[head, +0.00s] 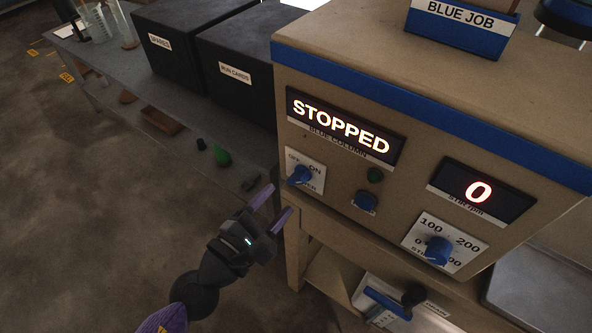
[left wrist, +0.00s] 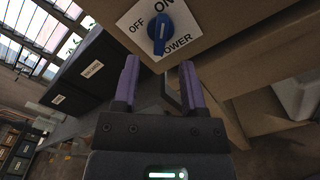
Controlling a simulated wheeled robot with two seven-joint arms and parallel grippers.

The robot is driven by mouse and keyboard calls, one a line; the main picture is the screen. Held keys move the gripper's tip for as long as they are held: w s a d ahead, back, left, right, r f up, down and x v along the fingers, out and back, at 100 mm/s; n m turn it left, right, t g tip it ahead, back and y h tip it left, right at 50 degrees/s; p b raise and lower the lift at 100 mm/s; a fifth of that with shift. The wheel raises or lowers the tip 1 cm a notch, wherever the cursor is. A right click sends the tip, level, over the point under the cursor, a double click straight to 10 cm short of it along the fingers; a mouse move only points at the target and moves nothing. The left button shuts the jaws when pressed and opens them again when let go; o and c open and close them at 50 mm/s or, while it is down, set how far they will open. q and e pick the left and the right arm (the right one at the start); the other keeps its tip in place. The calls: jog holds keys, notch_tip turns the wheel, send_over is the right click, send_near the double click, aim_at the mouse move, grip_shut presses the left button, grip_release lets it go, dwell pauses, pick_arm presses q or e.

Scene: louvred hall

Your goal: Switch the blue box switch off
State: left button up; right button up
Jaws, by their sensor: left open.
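The box with the blue stripe (head: 430,105) stands at the right in the head view. Its blue power switch (head: 300,176) is a rotary knob on a white plate marked OFF, ON and POWER, at the left of the front panel. In the left wrist view the knob (left wrist: 158,33) lies just beyond my fingertips; I cannot tell surely which mark it points to. My left gripper (head: 279,201) is open and empty, with purple fingers, below and left of the knob and apart from it. A lit display (head: 340,125) reads STOPPED. My right gripper is not in view.
Another display (head: 480,190) reads 0 above a blue dial (head: 438,250). A blue button (head: 365,201) and a dark green lamp (head: 375,175) sit between. Black boxes (head: 240,60) and small items stand on the grey bench (head: 165,150) at left. A blue-handled lever (head: 386,303) is below.

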aim_at(294, 183)
pick_arm(q)
jog(key=shift+x, duration=2.7)
grip_shut()
